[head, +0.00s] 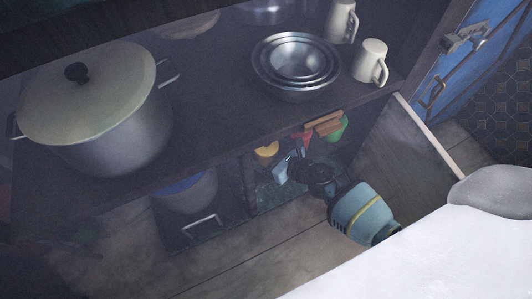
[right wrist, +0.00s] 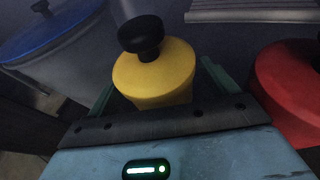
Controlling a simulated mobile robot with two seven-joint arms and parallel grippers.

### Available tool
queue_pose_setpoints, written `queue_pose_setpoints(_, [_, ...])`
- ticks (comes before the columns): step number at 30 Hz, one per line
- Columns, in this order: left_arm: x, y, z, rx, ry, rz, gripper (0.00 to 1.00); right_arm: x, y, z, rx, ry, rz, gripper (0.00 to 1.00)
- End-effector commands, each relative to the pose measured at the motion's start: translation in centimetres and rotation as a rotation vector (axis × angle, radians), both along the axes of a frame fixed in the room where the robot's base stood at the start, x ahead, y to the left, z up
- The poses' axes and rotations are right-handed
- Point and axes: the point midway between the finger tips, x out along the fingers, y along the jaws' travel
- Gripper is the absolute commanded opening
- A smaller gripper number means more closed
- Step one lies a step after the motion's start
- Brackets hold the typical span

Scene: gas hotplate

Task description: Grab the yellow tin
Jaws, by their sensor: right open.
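The yellow tin (right wrist: 150,76) has a black knob on top and stands upright in the middle of the right wrist view. In the head view the yellow tin (head: 266,151) shows small inside the lower cupboard. My right gripper (head: 281,165) reaches into the cupboard, close to the tin. In the right wrist view its teal fingers show on the left and right of the tin, apart from each other. Contact with the tin cannot be made out, and the tin's lower part is hidden. My left gripper is not in view.
A red container (right wrist: 290,88) stands right of the tin, and a blue-lidded pot (right wrist: 60,55) stands left. Above, the shelf holds a large pot (head: 105,125), nested bowls (head: 296,65) and mugs (head: 371,63). An open door panel (head: 415,150) stands right of my arm.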

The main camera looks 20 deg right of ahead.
Motion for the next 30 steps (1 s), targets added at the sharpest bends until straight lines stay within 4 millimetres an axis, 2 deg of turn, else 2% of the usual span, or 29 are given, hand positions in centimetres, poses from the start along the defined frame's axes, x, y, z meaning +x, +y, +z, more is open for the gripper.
queue_pose_setpoints(2, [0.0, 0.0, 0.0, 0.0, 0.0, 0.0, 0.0, 0.0, 0.0, 0.0, 0.0, 0.0, 0.0, 0.84])
queue_pose_setpoints(13, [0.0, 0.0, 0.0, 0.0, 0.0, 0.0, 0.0, 0.0, 0.0, 0.0, 0.0, 0.0, 0.0, 0.36])
queue_pose_setpoints(23, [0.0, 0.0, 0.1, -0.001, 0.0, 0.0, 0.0, 0.0, 0.0, 0.2, 0.0, -0.001, 0.0, 0.36])
queue_pose_setpoints(30, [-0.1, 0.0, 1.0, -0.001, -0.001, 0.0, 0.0, 0.0, -0.1, 1.4, -0.003, -0.001, 0.002, 0.36])
